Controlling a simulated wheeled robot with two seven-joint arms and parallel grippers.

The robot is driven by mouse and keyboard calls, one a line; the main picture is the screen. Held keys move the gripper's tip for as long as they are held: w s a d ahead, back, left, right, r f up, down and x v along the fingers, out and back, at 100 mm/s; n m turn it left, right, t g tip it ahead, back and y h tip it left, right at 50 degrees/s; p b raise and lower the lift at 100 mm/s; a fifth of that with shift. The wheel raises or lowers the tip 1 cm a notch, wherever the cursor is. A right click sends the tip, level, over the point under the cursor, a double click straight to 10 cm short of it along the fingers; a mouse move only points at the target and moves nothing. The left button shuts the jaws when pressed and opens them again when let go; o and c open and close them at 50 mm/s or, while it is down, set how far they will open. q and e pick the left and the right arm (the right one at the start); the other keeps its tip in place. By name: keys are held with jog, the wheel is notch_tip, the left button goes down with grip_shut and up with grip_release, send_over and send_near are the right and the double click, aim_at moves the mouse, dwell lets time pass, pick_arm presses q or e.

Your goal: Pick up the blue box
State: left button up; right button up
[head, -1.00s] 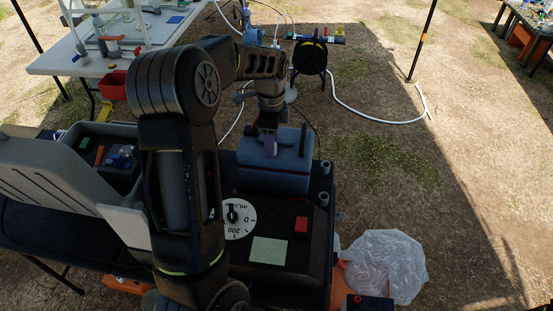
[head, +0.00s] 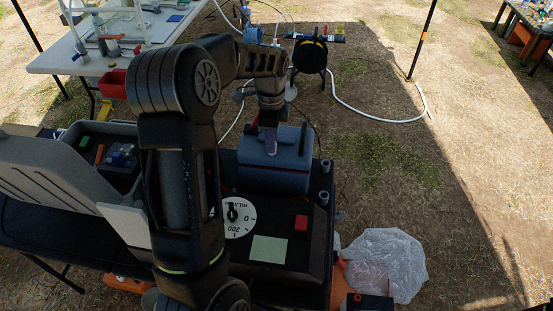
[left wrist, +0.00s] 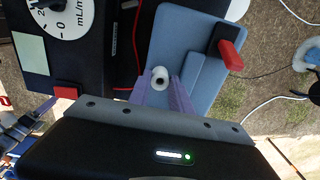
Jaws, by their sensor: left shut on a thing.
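The blue box (head: 258,178) stands on the black equipment case, right of my left forearm in the head view. In the left wrist view the box (left wrist: 188,40) fills the upper middle, with a dark bracket and red tab at its right. My left gripper (head: 270,146) reaches down onto the box top. In the left wrist view its purple fingers (left wrist: 166,88) flank a small white round fitting (left wrist: 160,77) and are shut on the box there. The lower fingertips are partly hidden. My right gripper is not in view.
The black case top carries a white mL/min dial (head: 239,217), a red block (head: 301,223) and a pale green note (head: 268,249). A clear plastic bag (head: 385,265) lies at right. A hose reel (head: 309,57) stands behind. The ground to the right is open.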

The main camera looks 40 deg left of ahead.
pick_arm(q)
grip_shut()
dwell(0.7)
jog(key=shift+r, duration=0.15)
jog(key=shift+w+r, duration=0.15)
jog(key=shift+r, duration=0.15)
notch_tip(320, 180, up, 9)
jog(key=b, duration=0.1)
jog(key=shift+r, duration=0.1)
dwell(0.8)
